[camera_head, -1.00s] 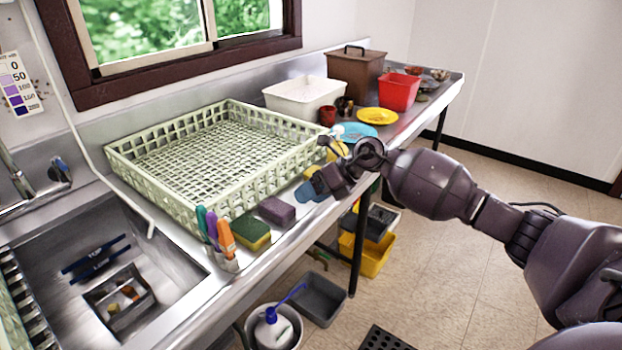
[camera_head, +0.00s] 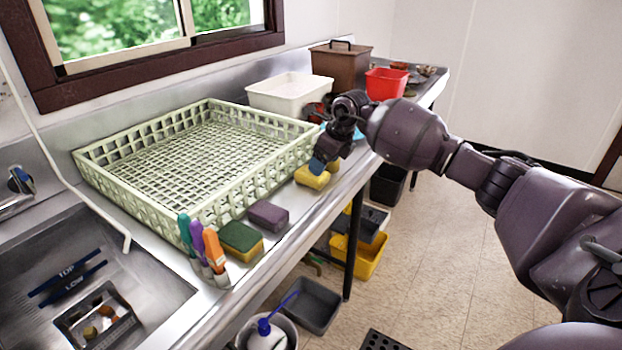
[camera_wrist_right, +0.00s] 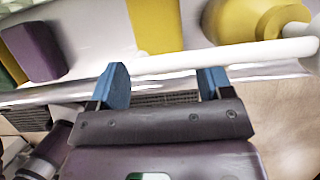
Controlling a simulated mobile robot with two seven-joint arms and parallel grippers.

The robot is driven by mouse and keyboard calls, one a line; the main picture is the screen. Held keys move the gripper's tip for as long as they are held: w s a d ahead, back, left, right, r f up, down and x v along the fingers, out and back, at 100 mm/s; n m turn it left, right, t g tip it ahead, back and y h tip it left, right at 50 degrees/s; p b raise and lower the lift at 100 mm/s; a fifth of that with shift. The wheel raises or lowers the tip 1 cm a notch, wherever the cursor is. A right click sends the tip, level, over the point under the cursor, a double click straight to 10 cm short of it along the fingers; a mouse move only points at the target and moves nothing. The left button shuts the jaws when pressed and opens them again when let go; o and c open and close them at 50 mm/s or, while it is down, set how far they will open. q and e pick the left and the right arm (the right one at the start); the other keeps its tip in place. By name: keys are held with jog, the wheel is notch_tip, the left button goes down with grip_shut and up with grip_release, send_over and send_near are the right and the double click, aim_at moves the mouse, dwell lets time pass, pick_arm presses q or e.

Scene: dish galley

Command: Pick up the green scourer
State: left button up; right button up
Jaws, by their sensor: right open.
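The green scourer (camera_head: 241,236), green on top with a yellow layer below, lies on the counter's front strip between the coloured-handled tools and a purple sponge (camera_head: 268,215). In the wrist view, only a sliver of it (camera_wrist_right: 8,77) shows at the left edge, beyond the purple sponge (camera_wrist_right: 30,50). My right gripper (camera_head: 321,165) is over the strip by a yellow sponge (camera_head: 312,178), to the right of the scourer and apart from it. Its blue fingertips (camera_wrist_right: 163,84) are spread with nothing held between them. My left gripper is not in view.
A pale green dish rack (camera_head: 285,165) stands just behind the sponges. Upright tools with orange, purple and teal handles (camera_head: 214,250) stand left of the scourer. The sink (camera_head: 150,285) is farther left. In the wrist view, a white handle (camera_wrist_right: 210,58) crosses beyond the fingertips.

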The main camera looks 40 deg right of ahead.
jog(key=x, duration=0.5)
jog(key=shift+b, duration=0.4)
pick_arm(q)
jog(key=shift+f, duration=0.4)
pick_arm(e)
jog(key=c, duration=0.7)
jog(key=shift+s+r, duration=0.2)
jog(key=shift+r, duration=0.35)
jog(key=shift+c, duration=0.2)
notch_tip(320, 180, up, 6)
jog(key=shift+f+p, duration=0.1)
jog(key=shift+p, duration=0.35)
jog(key=shift+s+d, duration=0.15)
jog(key=shift+s, duration=0.1)
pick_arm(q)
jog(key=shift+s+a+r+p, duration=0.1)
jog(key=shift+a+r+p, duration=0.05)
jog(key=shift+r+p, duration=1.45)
pick_arm(e)
jog(key=s+d, duration=0.3)
jog(key=s, duration=0.6)
jog(key=s+d, duration=0.4)
jog(key=s, duration=0.4)
jog(key=shift+s, duration=0.35)
jog(key=shift+d, duration=0.15)
